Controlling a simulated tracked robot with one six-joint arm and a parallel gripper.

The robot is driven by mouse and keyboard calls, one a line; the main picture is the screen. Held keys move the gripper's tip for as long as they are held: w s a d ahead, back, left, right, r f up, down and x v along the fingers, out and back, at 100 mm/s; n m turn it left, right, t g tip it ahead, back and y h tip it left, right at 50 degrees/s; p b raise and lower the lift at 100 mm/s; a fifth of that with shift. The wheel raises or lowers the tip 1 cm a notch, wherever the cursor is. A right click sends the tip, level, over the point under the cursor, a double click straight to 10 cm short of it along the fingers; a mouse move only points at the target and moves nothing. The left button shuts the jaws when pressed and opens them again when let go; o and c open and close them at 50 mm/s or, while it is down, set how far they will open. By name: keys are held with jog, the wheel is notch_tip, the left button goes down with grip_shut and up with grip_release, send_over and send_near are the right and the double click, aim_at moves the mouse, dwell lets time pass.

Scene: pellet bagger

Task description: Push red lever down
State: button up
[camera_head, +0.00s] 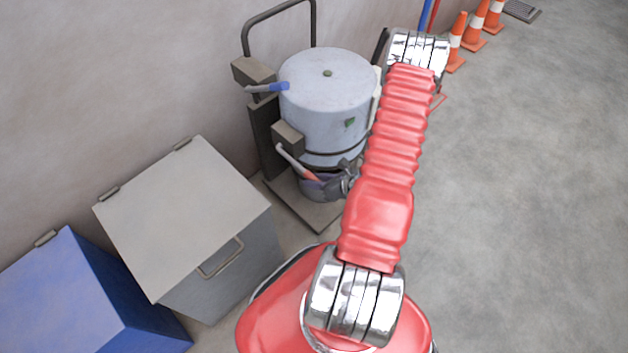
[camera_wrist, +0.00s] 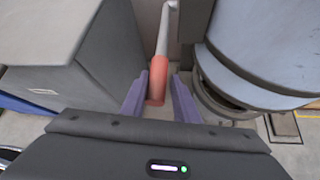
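The red lever (camera_head: 309,174) is a grey rod with a red grip. It slopes down to the right from a grey box on the side of the pellet machine. In the wrist view the red grip (camera_wrist: 158,82) points toward me, with its end between my gripper's two purple fingers. My gripper (camera_head: 320,181) is at the grip's end in the head view. In the wrist view my gripper (camera_wrist: 159,78) is open, one finger on each side of the grip. I cannot tell whether either finger touches it.
The pale blue drum (camera_head: 325,100) stands close beside the lever. A blue-tipped lever (camera_head: 279,87) sits higher up. A grey lidded bin (camera_head: 185,215) and a blue bin (camera_head: 65,300) stand to the left. Orange cones (camera_head: 474,32) stand far right; the right floor is clear.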

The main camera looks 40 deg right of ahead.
jog(key=o, duration=0.4)
jog(key=shift+d+r, duration=0.1)
jog(key=v, duration=1.3)
jog(key=shift+s+r, duration=0.15)
jog(key=shift+s, duration=0.15)
dwell(0.3)
